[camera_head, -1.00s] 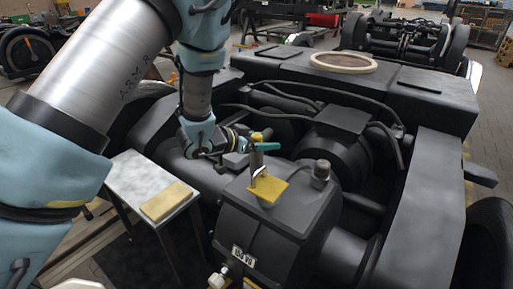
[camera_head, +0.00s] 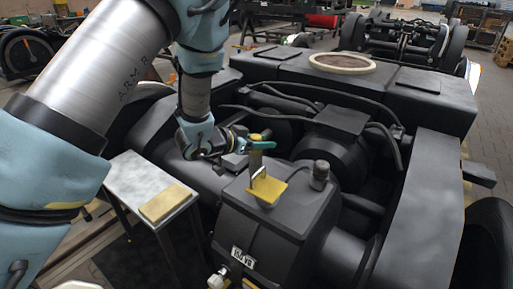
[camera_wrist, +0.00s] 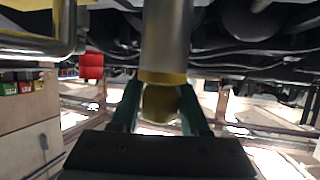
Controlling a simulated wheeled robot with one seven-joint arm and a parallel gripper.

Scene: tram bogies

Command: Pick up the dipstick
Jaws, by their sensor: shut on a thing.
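The dipstick's yellow knob (camera_head: 255,137) stands above a grey metal tube (camera_head: 256,160) on the black gearbox housing (camera_head: 285,214). My gripper (camera_head: 259,146) reaches in from the left, with its teal fingers at the knob. In the wrist view my gripper (camera_wrist: 160,92) has one green finger on each side of the yellow knob (camera_wrist: 159,104) and is shut on it. The metal tube (camera_wrist: 167,40) with a yellow band lies directly against the knob there. The dipstick's rod is hidden, and I cannot tell how deep it sits.
A small side table (camera_head: 149,183) with a tan pad (camera_head: 165,203) is at the left. Black hoses (camera_head: 335,114) run behind.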

